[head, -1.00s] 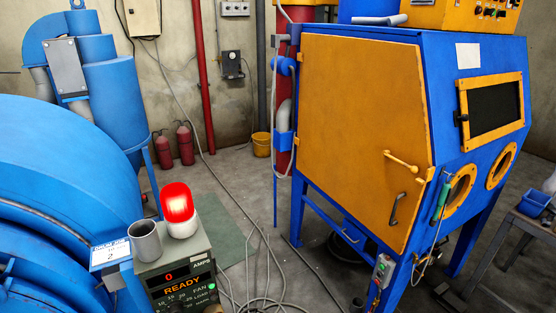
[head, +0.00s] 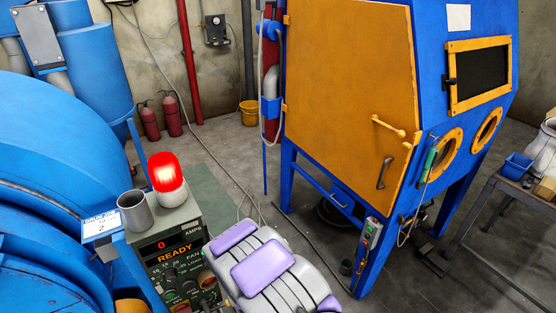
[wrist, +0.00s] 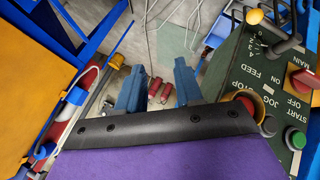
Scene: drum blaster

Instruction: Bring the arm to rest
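My gripper (wrist: 160,78) shows in the wrist view with its two blue fingers apart and nothing between them. Its fingers point toward the floor and the back wall. In the head view my purple and grey arm (head: 270,265) is at the bottom centre, between the control box and the blue cabinet. My fingertips cannot be made out in the head view. The control box (head: 165,252) reads READY, and its panel (wrist: 275,105) is close on the right in the wrist view.
A lit red lamp (head: 166,172) and a grey cup (head: 135,210) stand on the control box. The blue cabinet with its orange door (head: 345,90) stands right of my arm. A large blue drum machine (head: 50,150) is at left. Cables (head: 245,205) lie on the floor.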

